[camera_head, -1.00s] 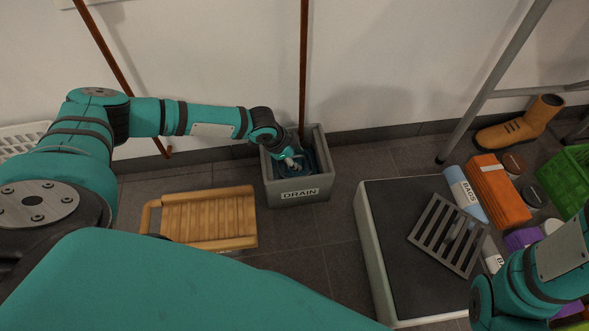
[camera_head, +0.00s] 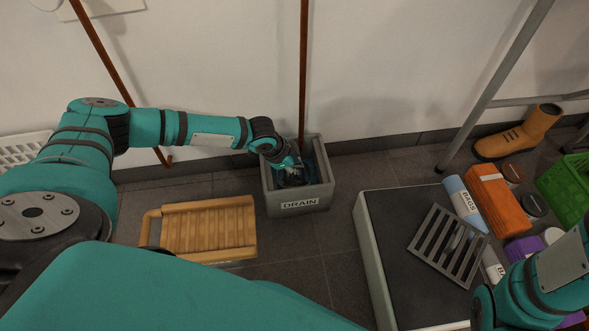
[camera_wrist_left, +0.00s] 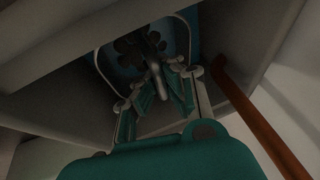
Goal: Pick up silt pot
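The silt pot (camera_head: 310,164) is a blue vessel inside the grey box labelled DRAIN (camera_head: 300,205). Most of it is hidden behind my left gripper (camera_head: 295,180), which reaches down into the box. In the left wrist view the pot (camera_wrist_left: 182,42) shows as a blue interior with dark round holes and a grey upright handle (camera_wrist_left: 153,68). The fingers of my left gripper (camera_wrist_left: 165,88) stand on both sides of the handle's near end, with a gap between them. I cannot tell whether they touch it. My right arm shows at the lower right, but its gripper is out of view.
A rust-brown pole (camera_head: 304,80) rises behind the box, close to my left wrist. A dark-topped platform (camera_head: 395,265) with a grey grate (camera_head: 447,246) is to the right. Bare floor lies between them.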

